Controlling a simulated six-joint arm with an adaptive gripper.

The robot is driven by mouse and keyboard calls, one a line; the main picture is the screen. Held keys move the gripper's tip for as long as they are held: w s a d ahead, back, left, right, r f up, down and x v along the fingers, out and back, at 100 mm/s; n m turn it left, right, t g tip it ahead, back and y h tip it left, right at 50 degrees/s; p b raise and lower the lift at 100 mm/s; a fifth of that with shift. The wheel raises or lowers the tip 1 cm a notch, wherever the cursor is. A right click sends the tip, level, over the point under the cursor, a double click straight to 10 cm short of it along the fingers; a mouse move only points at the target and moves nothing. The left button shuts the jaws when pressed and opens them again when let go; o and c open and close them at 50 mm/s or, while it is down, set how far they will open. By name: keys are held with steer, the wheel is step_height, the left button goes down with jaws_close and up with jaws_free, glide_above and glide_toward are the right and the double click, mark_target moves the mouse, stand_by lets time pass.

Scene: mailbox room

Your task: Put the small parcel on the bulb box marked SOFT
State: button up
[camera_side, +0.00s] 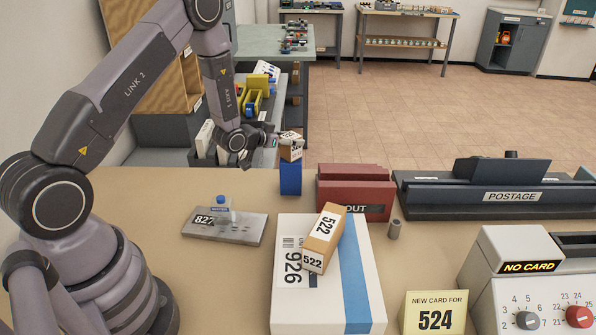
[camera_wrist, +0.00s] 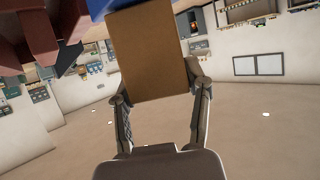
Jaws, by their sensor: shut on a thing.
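My gripper (camera_side: 288,138) is shut on a small brown parcel (camera_side: 291,151) with a white label. In the wrist view the parcel (camera_wrist: 152,60) sits between the two fingers (camera_wrist: 154,78). Directly below it in the side view stands an upright blue box (camera_side: 290,179) on the counter; no SOFT marking can be read on it. The parcel's lower edge meets the top of the blue box in the picture, but I cannot tell whether they touch. A bit of blue (camera_wrist: 101,8) also shows beyond the parcel in the wrist view.
A red OUT tray (camera_side: 354,193) stands just right of the blue box. A white parcel marked 926 (camera_side: 359,285) bears a brown parcel marked 522 (camera_side: 322,240). A grey plate (camera_side: 225,227) lies left. The POSTAGE unit (camera_side: 495,200) is at right.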

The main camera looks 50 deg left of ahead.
steer(key=shift+f, duration=0.15)
steer(key=o, duration=1.2)
